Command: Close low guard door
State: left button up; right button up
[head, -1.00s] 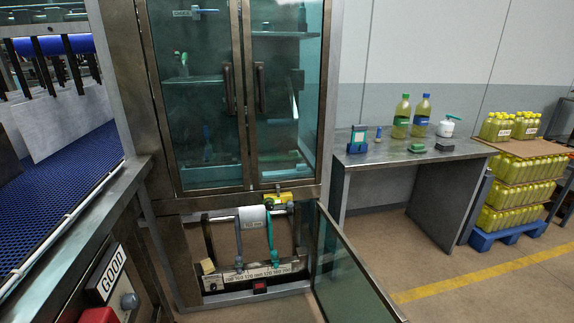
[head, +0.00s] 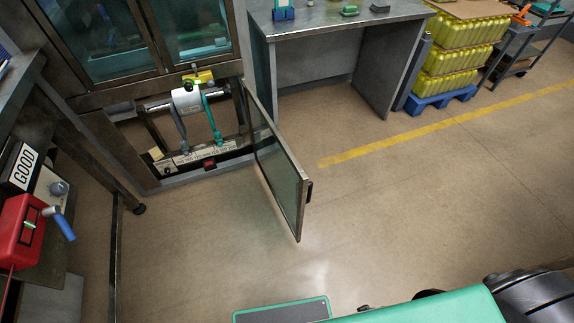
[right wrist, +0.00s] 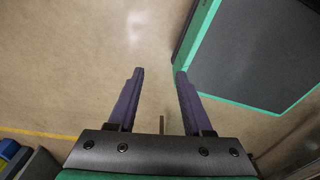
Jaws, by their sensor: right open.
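The low guard door (head: 275,160) is a framed glass panel with a dark handle on its free edge. It stands swung open, out from the lower cabinet opening, hinged at the opening's right side. Behind it the opening shows a white roller (head: 186,101), a teal lever and a numbered scale. My right gripper (right wrist: 159,75) is open and empty in the right wrist view, with bare floor beyond its two dark fingers. Part of my right arm shows at the bottom right of the head view, apart from the door. My left gripper is not in view.
The upper cabinet (head: 110,40) has shut glass doors. A metal table (head: 330,22) stands to the right, with a blue pallet (head: 440,97) of yellow bottles beyond. Floor around the door is clear.

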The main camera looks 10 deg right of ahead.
aim_at(287, 181)
jog(key=i+l+u, duration=0.15)
jog(key=l+u, duration=0.2)
jog(key=l, duration=0.25)
jog(key=i+l+u, duration=0.1)
jog(key=l+u, duration=0.25)
jog(key=l, duration=0.3)
jog(key=l+u, duration=0.35)
jog(key=l, duration=0.3)
jog(key=i+l+u, duration=0.1)
jog(key=l, duration=0.3)
jog(key=i+l+u, duration=0.15)
jog(key=l, duration=0.25)
jog(key=i+l+u, duration=0.1)
jog(key=l, duration=0.3)
jog(key=k+l, duration=0.15)
jog(key=l, duration=0.2)
jog(key=k+l+u, duration=0.1)
jog(key=l, duration=0.3)
jog(key=k+l, duration=0.15)
jog(key=l, duration=0.2)
